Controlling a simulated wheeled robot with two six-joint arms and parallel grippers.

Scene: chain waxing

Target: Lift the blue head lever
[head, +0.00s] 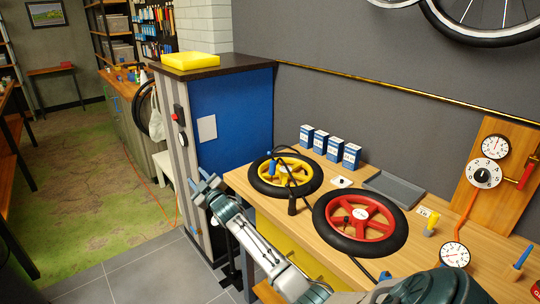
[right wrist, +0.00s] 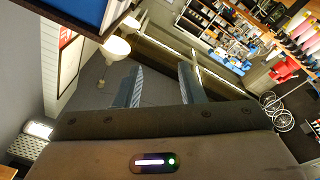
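A small upright blue piece (head: 271,168) shows over the yellow-rimmed wheel (head: 302,178) on the bench, with a thin black hose beside it. Another blue handle (head: 522,258) stands near the bench's right edge. I cannot tell for sure which is the blue head lever. My right gripper (head: 205,181) is left of the yellow wheel, in front of the blue cabinet and apart from both blue pieces. In the right wrist view its two fingers (right wrist: 160,78) are spread with nothing between them. My left gripper is not in view.
A red-rimmed wheel (head: 360,222), several blue-and-white boxes (head: 328,145) and a grey tray (head: 394,189) lie on the wooden bench. A blue cabinet (head: 235,115) stands behind the right gripper. A wooden gauge panel (head: 497,165) is at right. Open floor lies at left.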

